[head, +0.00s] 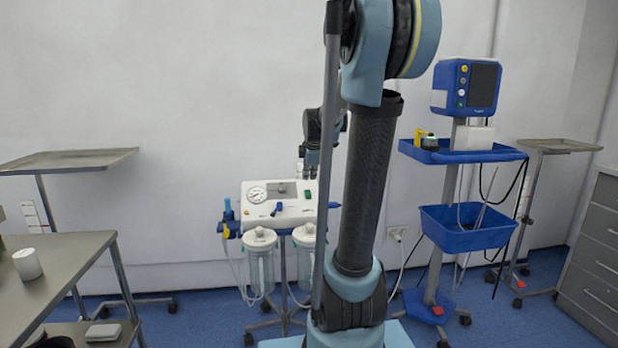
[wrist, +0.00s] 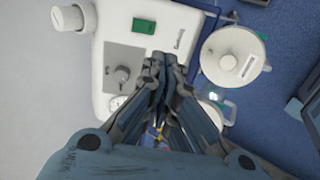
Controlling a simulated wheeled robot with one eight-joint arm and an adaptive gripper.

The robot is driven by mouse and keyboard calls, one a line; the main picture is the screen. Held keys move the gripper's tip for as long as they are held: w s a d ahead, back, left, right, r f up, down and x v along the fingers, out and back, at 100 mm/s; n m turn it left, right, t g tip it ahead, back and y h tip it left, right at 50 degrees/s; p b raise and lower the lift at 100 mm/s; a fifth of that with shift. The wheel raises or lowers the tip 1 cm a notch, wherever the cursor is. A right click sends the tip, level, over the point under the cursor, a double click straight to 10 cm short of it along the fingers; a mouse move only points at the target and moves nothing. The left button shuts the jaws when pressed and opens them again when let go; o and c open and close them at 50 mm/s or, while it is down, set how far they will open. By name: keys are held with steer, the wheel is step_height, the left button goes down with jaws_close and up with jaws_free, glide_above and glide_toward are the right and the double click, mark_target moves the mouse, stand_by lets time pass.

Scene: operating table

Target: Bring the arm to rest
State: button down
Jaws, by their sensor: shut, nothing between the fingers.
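My gripper (head: 308,172) shows in the head view just left of my arm's dark tube, pointing down in front of the white suction unit (head: 262,205). In the wrist view my gripper (wrist: 160,62) is shut, with its fingers together and nothing between them. The suction unit's panel with a grey knob and a green switch lies beyond the fingers in the wrist view (wrist: 110,45). From these views I cannot tell how far the fingers are from the panel. Part of my arm is hidden behind its own tube.
Two suction jars (head: 259,260) hang under the unit. A blue monitor cart (head: 468,230) stands right, a drawer cabinet (head: 595,250) at the far right. A metal table (head: 65,262) with a white cup (head: 27,264) is at left, a tray stand (head: 70,160) behind it.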

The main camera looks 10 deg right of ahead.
steer(key=s+f+m+g, duration=0.1)
steer(key=s+f+m, duration=0.4)
steer(key=s, duration=0.7)
steer(key=s+a+f+m+g, duration=0.1)
steer(key=s+f+m, duration=0.4)
steer(key=s, duration=0.7)
steer(key=s+a+f+m+g, duration=0.1)
steer(key=s+f+m, duration=0.4)
steer(key=s, duration=0.7)
steer(key=shift+f+m+g, duration=0.3)
steer(key=shift+m+g, duration=0.2)
steer(key=shift+m, duration=0.7)
steer(key=shift+w+a, duration=0.1)
